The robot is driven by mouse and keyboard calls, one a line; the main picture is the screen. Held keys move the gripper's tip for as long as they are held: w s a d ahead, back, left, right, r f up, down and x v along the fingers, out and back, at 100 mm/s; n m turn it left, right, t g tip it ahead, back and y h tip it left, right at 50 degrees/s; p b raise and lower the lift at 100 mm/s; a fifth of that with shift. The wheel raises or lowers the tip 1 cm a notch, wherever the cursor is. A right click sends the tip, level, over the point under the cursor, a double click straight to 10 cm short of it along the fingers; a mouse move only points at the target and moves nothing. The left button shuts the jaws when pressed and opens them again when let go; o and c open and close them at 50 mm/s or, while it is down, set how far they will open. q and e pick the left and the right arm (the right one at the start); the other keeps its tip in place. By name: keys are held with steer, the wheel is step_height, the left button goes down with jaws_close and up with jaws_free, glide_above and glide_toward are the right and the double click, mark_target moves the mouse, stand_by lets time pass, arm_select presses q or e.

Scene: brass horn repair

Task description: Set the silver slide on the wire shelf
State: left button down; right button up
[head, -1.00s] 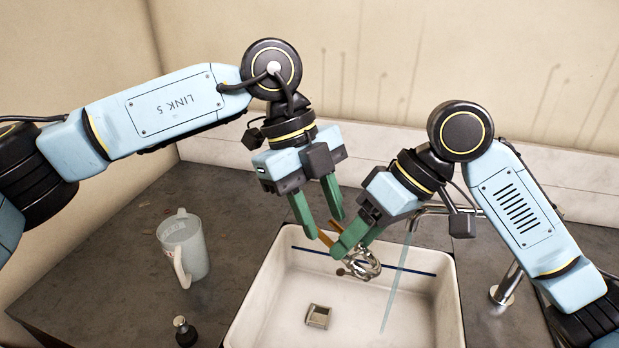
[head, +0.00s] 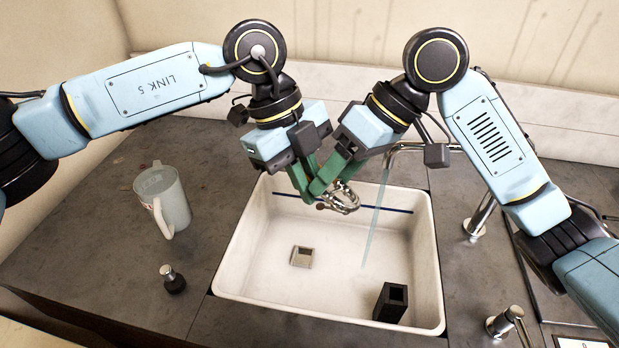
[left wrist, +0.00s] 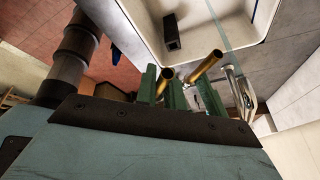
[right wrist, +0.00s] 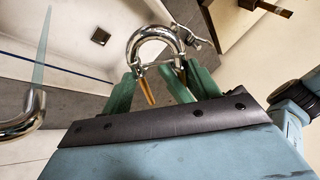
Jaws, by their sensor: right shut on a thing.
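The silver slide (head: 342,200) is a chrome U-shaped bend with brass tubes, held above the back part of the sink. Its bend shows clearly in the right wrist view (right wrist: 152,40). My right gripper (head: 322,188) is shut on it. My left gripper (head: 305,185) is right beside the right one, its fingers close to the slide's tubes. In the left wrist view, two brass tube ends (left wrist: 205,66) rise among green fingers. The right gripper partly hides the left fingers, so I cannot tell whether they grip a tube. I cannot make out the wire shelf.
A faucet (head: 480,215) with running water stands right. A translucent pitcher (head: 172,200) and a black-and-silver bottle (head: 173,280) stand on the left counter.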

steer(key=o, duration=1.1)
steer(key=shift+s+a, duration=0.15)
steer(key=shift+a, duration=0.1)
steer(key=shift+d, duration=0.1)
